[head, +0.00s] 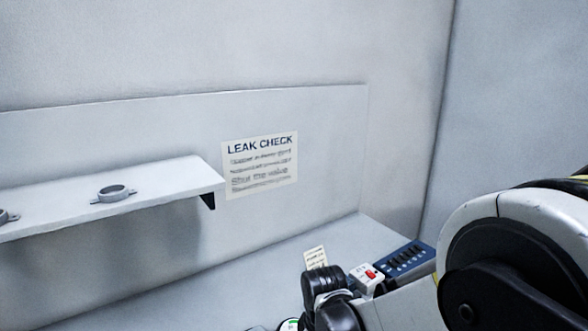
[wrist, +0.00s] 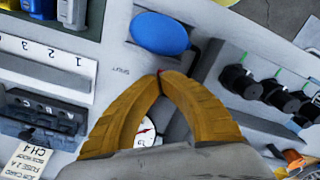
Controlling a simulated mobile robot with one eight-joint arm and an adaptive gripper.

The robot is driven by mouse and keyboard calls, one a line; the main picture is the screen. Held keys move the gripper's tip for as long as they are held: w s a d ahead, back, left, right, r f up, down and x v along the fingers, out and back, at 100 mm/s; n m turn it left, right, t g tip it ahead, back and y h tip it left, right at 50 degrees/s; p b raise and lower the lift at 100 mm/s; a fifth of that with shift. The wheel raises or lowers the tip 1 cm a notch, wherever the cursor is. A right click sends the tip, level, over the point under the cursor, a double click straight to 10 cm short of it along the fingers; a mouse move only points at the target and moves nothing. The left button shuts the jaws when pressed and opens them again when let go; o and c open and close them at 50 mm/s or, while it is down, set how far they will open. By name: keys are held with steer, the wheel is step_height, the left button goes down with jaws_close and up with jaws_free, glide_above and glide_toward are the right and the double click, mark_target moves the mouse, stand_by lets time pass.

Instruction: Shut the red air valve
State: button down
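In the wrist view my gripper (wrist: 161,74) has two yellow fingers whose tips meet above a grey panel. A small dark red spot shows at the tips; I cannot tell whether it is part of the red air valve or whether the fingers hold it. No other part of a red valve is clear. A blue oval knob (wrist: 160,33) lies just beyond the tips, apart from them. A round white gauge (wrist: 145,131) with a red needle shows between the fingers, partly covered. In the head view my arm hides the gripper and most of the panel.
Several black knobs (wrist: 239,80) stand right of the fingers, with an orange item (wrist: 294,158) below. A numbered white strip (wrist: 45,62) and a dark blue block (wrist: 45,118) lie left. The head view shows a shelf (head: 150,190), a LEAK CHECK sign (head: 260,164) and a white box (head: 362,279) with a red part.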

steer(key=shift+w+d, duration=0.15)
stand_by(0.4)
steer(key=shift+w+d, duration=0.2)
steer(key=shift+d, duration=0.05)
steer(key=shift+w+d, duration=0.1)
steer(key=shift+w, duration=0.1)
stand_by(0.3)
steer(key=shift+w+d, duration=0.2)
steer(key=shift+w, duration=0.05)
steer(key=shift+w, duration=0.2)
stand_by(0.3)
steer(key=shift+w+d, duration=0.15)
steer(key=shift+w, duration=0.15)
steer(key=shift+w, duration=0.1)
stand_by(0.3)
steer(key=shift+w, duration=0.4)
